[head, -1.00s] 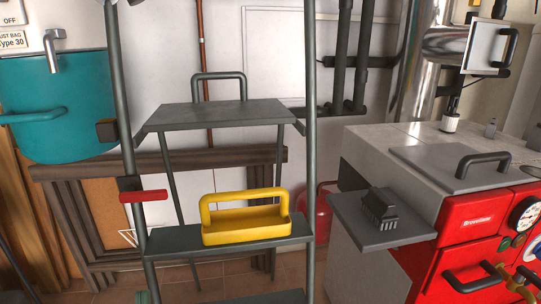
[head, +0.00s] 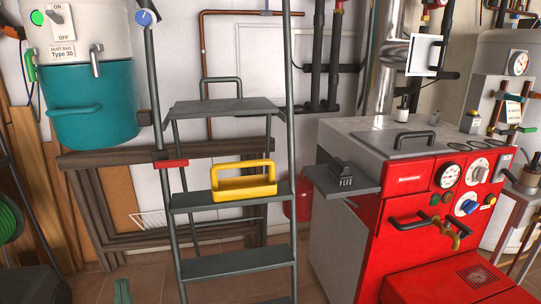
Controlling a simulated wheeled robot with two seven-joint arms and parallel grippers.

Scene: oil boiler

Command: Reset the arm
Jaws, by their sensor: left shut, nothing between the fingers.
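My left gripper (head: 122,290) shows as a small green part at the bottom edge of the head view, left of the ladder. It looks shut, with nothing in it. It is apart from the ladder and everything else. My right gripper is not in view. The grey stepladder (head: 238,265) stands in the middle. A yellow open tray with a handle (head: 245,187) rests on its middle step. A red handle (head: 170,163) sits on its left rail.
The red boiler (head: 375,235) stands at the right, with a grey side shelf (head: 345,182) holding a small dark brush-like item. A teal dust collector (head: 95,110) hangs at the left. Wooden frames lean behind the ladder. Some tiled floor shows at the lower left.

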